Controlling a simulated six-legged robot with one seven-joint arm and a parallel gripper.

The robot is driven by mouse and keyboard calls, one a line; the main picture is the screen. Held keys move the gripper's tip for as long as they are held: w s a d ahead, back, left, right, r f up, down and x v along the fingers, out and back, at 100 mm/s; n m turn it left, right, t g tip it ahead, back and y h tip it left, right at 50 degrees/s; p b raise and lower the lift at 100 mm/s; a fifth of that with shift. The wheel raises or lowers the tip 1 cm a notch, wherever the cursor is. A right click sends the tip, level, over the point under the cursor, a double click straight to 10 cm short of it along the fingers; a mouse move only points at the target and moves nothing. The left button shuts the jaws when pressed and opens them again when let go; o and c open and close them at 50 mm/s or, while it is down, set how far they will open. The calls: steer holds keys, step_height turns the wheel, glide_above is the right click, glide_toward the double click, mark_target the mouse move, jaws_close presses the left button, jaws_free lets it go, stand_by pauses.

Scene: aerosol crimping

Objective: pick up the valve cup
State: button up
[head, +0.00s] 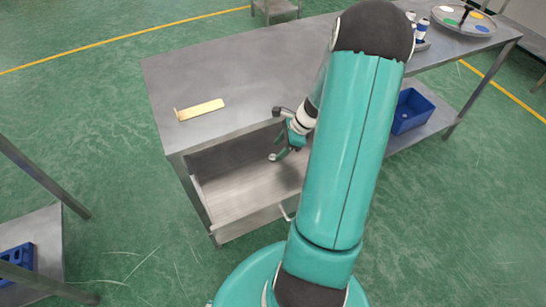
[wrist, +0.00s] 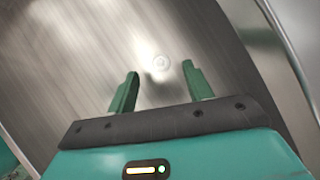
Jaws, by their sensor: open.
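A small round pale metal piece, which looks like the valve cup (wrist: 161,62), lies on the bare drawer floor in the wrist view. My gripper (wrist: 160,69) is open, with its two green fingers apart. The cup appears between and slightly beyond the fingertips in that picture, and nothing is held. I cannot tell how high the fingertips are above it. In the head view my gripper (head: 276,156) reaches down over the open drawer (head: 225,192). I cannot make out the cup there; my arm covers the drawer's right part.
The drawer's walls surround my gripper, and the steel table top (head: 240,75) overhangs behind it. A brass-coloured strip (head: 202,109) lies on the table. A blue bin (head: 411,112) sits on the lower shelf at right. A round tray (head: 463,20) stands at the far right.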

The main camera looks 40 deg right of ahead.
mark_target(274, 155)
steer(key=x, duration=0.3)
steer(key=shift+f, duration=0.2)
steer(key=c, duration=1.1)
